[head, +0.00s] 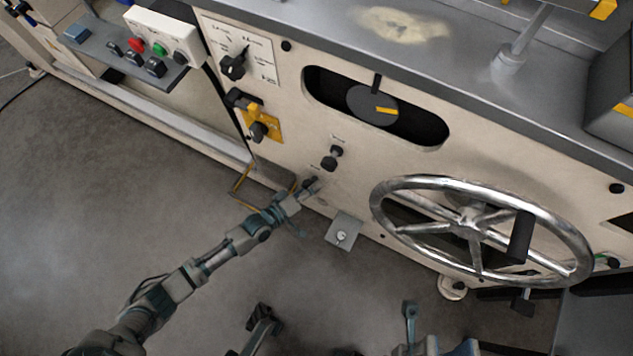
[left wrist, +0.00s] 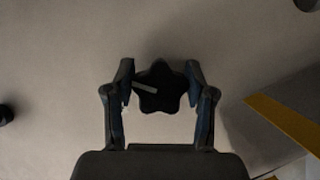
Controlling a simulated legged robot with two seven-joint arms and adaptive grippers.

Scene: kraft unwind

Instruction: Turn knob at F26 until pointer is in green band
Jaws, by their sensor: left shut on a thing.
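In the left wrist view, a black star-shaped knob (left wrist: 160,86) with a pale grey pointer line sits between the two fingers of my left gripper (left wrist: 160,92). The pointer line slants to the knob's left edge. The fingers are closed on the knob's left and right sides. In the head view, my left gripper (head: 312,184) reaches the low part of the cream machine panel (head: 300,145), and its fingers mostly hide the knob. I cannot read a label or see a green band.
Another black knob (head: 332,157) stands just above my gripper. A yellow-plated switch (head: 262,127) is up and left. A large chrome handwheel (head: 480,230) stands to the right, and a grey plate (head: 343,231) below. Open grey floor (head: 100,220) lies left.

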